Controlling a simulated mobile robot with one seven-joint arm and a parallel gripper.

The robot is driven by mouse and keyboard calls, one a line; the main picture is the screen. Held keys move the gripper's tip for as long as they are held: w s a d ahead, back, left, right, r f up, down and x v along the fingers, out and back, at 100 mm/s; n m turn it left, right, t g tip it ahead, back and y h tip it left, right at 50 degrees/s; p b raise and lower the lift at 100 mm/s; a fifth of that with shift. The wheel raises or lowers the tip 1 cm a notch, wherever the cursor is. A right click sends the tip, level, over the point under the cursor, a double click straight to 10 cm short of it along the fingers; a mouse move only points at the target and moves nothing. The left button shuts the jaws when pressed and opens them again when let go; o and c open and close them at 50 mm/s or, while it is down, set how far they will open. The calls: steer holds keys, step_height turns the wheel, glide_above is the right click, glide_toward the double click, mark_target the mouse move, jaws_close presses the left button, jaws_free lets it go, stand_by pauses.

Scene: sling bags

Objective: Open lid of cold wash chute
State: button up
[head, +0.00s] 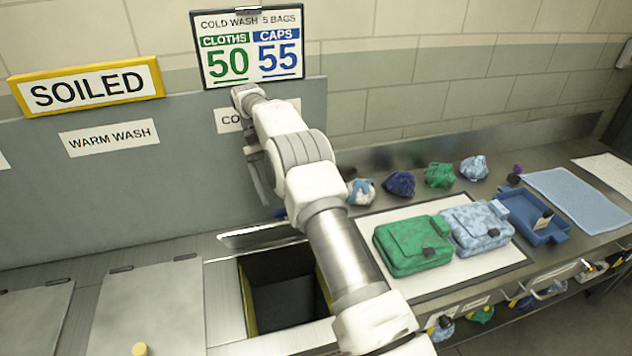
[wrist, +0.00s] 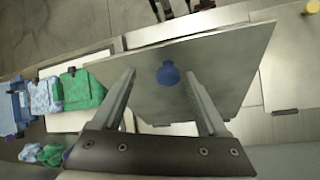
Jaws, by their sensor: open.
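The cold wash chute opening (head: 283,283) is dark and uncovered in the head view. Its lid (head: 262,237) is raised and shows as a thin pale strip at the back of the opening. In the wrist view, the lid (wrist: 232,62) is a grey panel with a round blue knob (wrist: 168,74). My gripper (wrist: 161,77) is open, with one finger on each side of the knob and visible gaps between. In the head view, my arm partly covers the opening and the "CO..." label (head: 229,120) behind it.
Closed lids (head: 150,310) lie to the left, one with a yellow knob (head: 139,349). On the right, a green bag (head: 412,246) and a light blue bag (head: 477,229) lie on a white mat (head: 450,280). Bundled cloths and caps (head: 439,175) sit behind them. A grey panel stands behind the chutes.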

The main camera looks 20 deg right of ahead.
steer(key=s+d+r+b, duration=0.3)
steer(key=s+d+r, duration=0.2)
steer(key=d, duration=0.5)
steer(key=shift+d+r, duration=0.2)
steer(key=shift+r, duration=0.55)
steer(key=shift+s, duration=0.1)
